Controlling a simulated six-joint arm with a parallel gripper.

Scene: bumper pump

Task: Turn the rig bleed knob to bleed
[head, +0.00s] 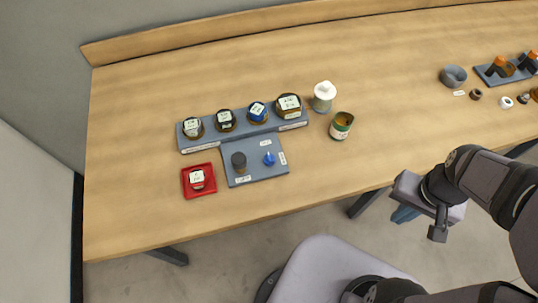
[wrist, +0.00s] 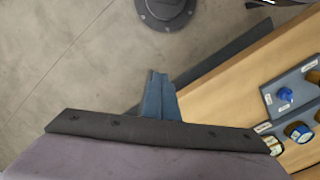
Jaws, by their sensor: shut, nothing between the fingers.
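The rig is a grey-blue plate (head: 262,174) near the front of the bench, left of centre. On it a small blue knob (head: 268,158) stands beside a dark cylinder (head: 239,160). Small white labels lie around them, too small to read, so the knob's setting cannot be told. The blue knob also shows at the right of the wrist view (wrist: 285,95). My gripper (head: 404,214) hangs off the bench's front edge, well right of the rig, and touches nothing. Its blue fingers (wrist: 158,80) are together and empty in the wrist view.
A grey rack (head: 187,147) with several labelled jars stands behind the rig. A red tray (head: 200,191) with a jar sits to its left. A white-topped bottle (head: 324,92) and a green-banded pot (head: 341,125) stand to its right. Bench between pot and gripper is clear.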

